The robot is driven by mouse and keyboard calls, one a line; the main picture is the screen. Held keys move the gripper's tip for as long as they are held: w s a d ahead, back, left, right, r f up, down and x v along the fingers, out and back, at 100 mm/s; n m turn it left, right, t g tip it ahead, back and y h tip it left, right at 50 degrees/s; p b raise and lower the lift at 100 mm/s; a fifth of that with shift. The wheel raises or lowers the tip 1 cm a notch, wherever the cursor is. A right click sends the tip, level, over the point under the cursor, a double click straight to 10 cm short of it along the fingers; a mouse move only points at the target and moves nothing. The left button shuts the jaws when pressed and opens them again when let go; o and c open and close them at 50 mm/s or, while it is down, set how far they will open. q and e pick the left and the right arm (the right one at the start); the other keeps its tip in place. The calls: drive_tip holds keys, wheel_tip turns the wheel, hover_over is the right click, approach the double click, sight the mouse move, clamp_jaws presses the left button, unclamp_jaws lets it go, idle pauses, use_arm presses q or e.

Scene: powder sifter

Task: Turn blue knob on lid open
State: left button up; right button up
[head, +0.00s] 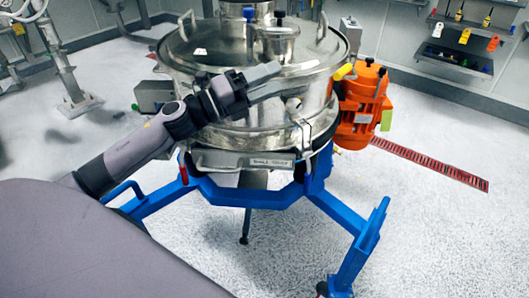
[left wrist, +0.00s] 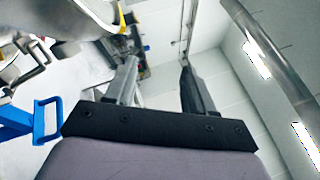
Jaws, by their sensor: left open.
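The blue knob (head: 249,13) stands upright on the shiny metal lid (head: 215,52) of the sifter in the head view. A black knob (head: 279,18) is just right of it, above a small metal cylinder. My left gripper (head: 281,78) is in front of the lid's near rim, below the blue knob in the picture and apart from it. Its fingers point right, spread and empty. In the left wrist view the open fingers (left wrist: 158,64) have nothing between them, and I cannot make out the blue knob there. My right gripper is not in view.
The sifter stands on a blue frame (head: 250,195). An orange motor (head: 362,105) is at its right side. Metal handles (head: 322,27) rise from the lid edge. A wall shelf (head: 455,60) is at the back right. The floor on the right is mostly clear.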

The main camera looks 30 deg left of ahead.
use_arm(q)
drive_tip(key=s+d+f+n+y, duration=0.1)
drive_tip(key=s+f+n+y, duration=0.1)
drive_tip(key=f+n, duration=0.4)
drive_tip(key=s+d+f+n+t+y, duration=0.1)
drive_tip(key=s+f+n+y, duration=0.1)
drive_tip(key=f+n, duration=0.4)
wheel_tip(320, 180, down, 3)
drive_tip(key=shift+s+r+n+y, duration=0.15)
drive_tip(key=shift+s+n+y, duration=0.2)
drive_tip(key=shift+y, duration=0.45)
drive_tip(key=shift+c, duration=0.3)
